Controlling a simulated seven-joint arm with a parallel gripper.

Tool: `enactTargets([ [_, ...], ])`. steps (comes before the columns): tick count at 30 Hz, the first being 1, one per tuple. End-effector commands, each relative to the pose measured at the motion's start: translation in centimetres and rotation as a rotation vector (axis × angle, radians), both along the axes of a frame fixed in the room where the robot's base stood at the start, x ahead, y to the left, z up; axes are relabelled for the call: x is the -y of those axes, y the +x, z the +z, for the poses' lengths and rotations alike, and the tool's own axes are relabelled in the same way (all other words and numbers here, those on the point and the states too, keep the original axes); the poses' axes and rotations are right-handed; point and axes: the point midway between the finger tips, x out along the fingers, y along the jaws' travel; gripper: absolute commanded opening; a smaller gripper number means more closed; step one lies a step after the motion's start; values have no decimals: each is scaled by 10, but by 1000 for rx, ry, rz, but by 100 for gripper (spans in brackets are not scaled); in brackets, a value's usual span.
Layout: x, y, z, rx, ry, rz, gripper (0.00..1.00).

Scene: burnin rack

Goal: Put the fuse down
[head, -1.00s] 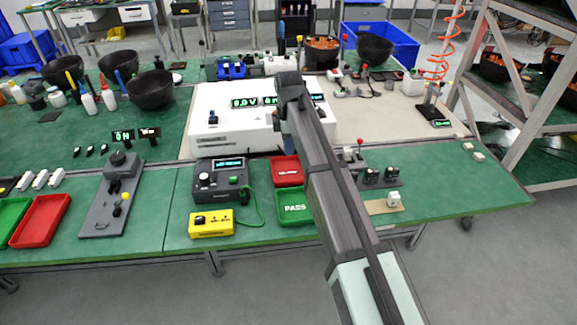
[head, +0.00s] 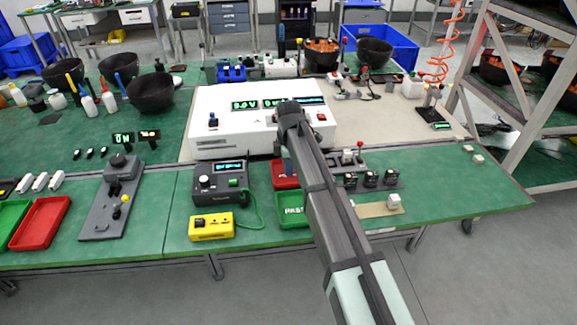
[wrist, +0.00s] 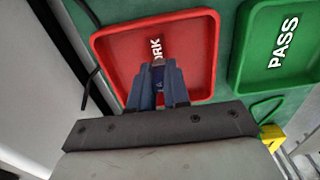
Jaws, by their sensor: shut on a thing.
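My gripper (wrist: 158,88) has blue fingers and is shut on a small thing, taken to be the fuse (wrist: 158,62). Only a small part of it shows between the fingertips, so its shape is hard to tell. In the wrist view the fingertips are over the red tray (wrist: 203,82), covering part of its white lettering. I cannot tell whether the fuse touches the tray floor. In the head view my arm hides most of the gripper and part of the red tray (head: 280,182).
A green PASS tray (head: 287,222) is beside the red one, towards the table's front. A grey meter (head: 215,195) and a yellow box (head: 211,232) stand to the left. A white bench unit (head: 225,135) is behind. Small sockets (head: 370,181) stand right of my arm.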

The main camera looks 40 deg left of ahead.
Motion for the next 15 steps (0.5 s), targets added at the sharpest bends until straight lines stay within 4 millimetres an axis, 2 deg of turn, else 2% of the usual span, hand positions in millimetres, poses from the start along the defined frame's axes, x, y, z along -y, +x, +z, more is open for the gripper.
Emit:
enactTargets([
  [2,0,0,-2,0,0,0,0],
  [3,0,0,-2,0,0,0,20],
  [9,0,0,-2,0,0,0,39],
  [10,0,0,-2,0,0,0,42],
  [15,0,0,-1,0,0,0,42],
])
